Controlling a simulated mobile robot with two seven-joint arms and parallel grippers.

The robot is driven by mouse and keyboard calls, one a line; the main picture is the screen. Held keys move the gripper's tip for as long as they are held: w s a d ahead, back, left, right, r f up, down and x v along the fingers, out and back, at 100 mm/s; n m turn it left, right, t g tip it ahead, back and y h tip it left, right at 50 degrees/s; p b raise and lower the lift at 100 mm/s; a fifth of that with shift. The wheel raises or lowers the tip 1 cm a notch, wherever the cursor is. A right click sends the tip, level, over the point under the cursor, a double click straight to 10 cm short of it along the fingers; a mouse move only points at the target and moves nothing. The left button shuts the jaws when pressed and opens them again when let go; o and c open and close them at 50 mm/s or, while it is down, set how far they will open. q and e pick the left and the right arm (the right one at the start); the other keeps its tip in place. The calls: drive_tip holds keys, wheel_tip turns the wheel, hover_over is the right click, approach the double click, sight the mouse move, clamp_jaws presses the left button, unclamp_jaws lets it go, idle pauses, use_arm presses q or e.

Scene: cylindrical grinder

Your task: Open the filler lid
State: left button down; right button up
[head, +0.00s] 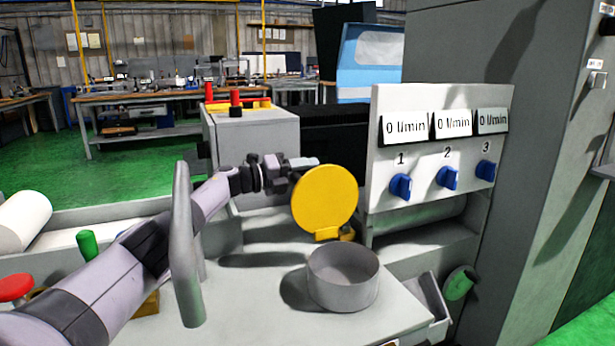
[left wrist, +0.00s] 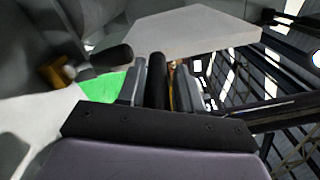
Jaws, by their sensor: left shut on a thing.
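The yellow round filler lid (head: 325,198) stands raised and nearly upright on its yellow hinge. The hinge is at the back of the grey round filler neck (head: 343,292), whose top is uncovered. My left gripper (head: 303,164) is at the lid's upper left edge, partly behind it. In the left wrist view its fingers (left wrist: 158,85) are closed around a dark bar, with a thin yellow-orange strip beside it. The bar appears to be part of the lid, but the join is hidden. My right gripper is in neither view.
A white panel (head: 377,225) with blue knobs (head: 448,178) and flow displays stands right of the lid. A grey upright bar (head: 186,250) rises in front of my left arm. A grey box (head: 235,150) with red knobs is behind.

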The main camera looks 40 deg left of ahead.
use_arm(q)
drive_tip(key=shift+f+g, duration=0.3)
drive_tip(key=shift+f, duration=0.6)
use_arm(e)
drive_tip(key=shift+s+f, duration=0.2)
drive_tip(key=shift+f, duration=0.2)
use_arm(q)
drive_tip(key=c, duration=0.9)
unclamp_jaws()
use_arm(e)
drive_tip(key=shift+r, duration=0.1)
